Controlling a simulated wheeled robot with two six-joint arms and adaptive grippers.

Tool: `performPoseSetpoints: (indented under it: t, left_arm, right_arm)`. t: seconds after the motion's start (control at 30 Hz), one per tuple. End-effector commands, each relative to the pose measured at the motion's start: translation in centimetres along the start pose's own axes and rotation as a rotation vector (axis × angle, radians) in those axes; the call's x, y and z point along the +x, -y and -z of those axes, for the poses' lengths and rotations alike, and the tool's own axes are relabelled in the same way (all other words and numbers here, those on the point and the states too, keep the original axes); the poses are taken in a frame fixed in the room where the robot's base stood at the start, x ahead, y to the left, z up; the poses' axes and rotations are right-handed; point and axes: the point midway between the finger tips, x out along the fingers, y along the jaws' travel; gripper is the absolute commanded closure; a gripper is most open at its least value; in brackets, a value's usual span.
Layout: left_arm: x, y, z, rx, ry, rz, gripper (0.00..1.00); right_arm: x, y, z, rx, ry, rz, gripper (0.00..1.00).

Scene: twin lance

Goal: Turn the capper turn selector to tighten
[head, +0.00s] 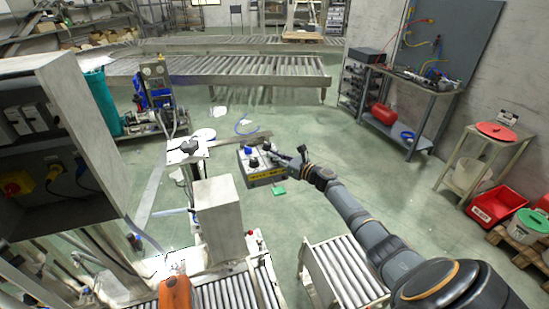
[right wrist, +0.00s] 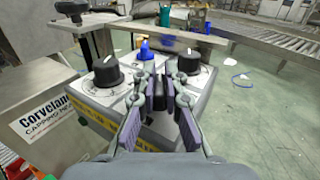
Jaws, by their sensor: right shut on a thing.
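The capper control box (head: 262,166) is a grey box with a yellow-marked front edge, left of my right gripper in the head view. In the right wrist view, its top panel carries a black dial knob at left (right wrist: 107,71), another at right (right wrist: 190,62), and a blue knob (right wrist: 145,50) farther back. My right gripper (right wrist: 159,100) is over the near part of the panel, its fingers closed on a dark knob (right wrist: 159,97) between the two dials. The fingers hide most of this knob, so its pointer and labels cannot be read. My left gripper is not in view.
A white sign reading "CAPPING" (right wrist: 48,122) is left of the box. A pale upright block (head: 218,218) and roller conveyors (head: 343,272) stand in front. A workbench (head: 412,95) is at the right. Green floor (head: 335,185) lies open beyond my right arm.

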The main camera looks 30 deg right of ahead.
Motion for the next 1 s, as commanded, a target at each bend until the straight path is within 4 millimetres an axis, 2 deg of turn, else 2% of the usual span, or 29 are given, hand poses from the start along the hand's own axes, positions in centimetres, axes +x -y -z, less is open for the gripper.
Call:
performPoseSetpoints:
  t: [0.3, 0.33, 0.5, 0.8, 0.87, 1.0]
  left_arm:
    - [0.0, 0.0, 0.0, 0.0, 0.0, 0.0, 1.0]
    - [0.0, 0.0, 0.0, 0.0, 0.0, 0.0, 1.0]
    - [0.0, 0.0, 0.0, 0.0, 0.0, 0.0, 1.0]
    - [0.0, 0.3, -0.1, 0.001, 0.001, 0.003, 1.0]
    - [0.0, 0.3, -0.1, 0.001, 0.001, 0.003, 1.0]
    - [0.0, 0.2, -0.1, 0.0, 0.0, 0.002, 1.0]
  right_arm:
    - [0.0, 0.0, -0.1, -0.001, 0.001, -0.001, 1.0]
    - [0.0, 0.0, -0.1, -0.001, 0.001, -0.001, 0.89]
    - [0.0, 0.0, -0.1, -0.001, 0.001, -0.001, 0.67]
    - [-0.2, 0.0, 0.0, -0.001, -0.001, 0.0, 0.67]
    - [-0.7, 0.0, 0.1, -0.003, -0.002, -0.001, 0.67]
    - [-3.2, 0.0, 0.2, -0.003, -0.006, -0.002, 0.67]
